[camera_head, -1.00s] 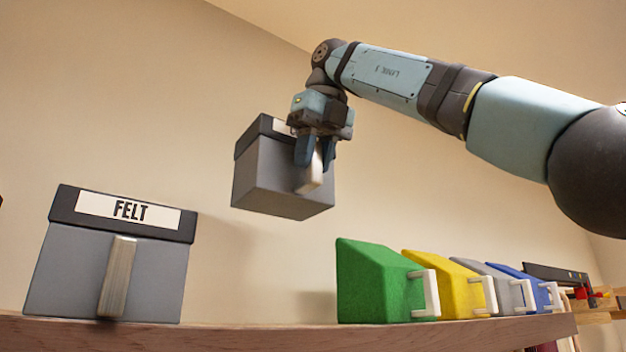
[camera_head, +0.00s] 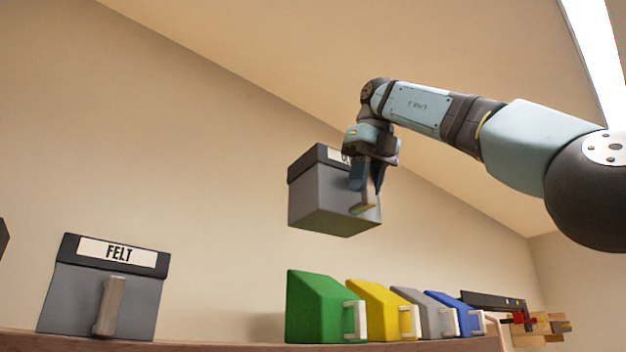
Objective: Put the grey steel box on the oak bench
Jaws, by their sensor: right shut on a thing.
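The grey steel box (camera_head: 318,205) has a dark top band with a partly covered white label and a handle on its front. My right gripper (camera_head: 362,198) is shut on the box's handle and holds the box in the air, above the shelf and the green bin. The fingers hide part of the label and handle. My left gripper is not in view. I cannot see the oak bench for certain.
A similar grey box labelled FELT (camera_head: 105,290) stands at the left on the wooden shelf (camera_head: 220,348). Green (camera_head: 318,308), yellow (camera_head: 377,312), grey (camera_head: 424,315) and blue (camera_head: 455,317) bins stand to the right. Tools (camera_head: 525,318) are at the far right.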

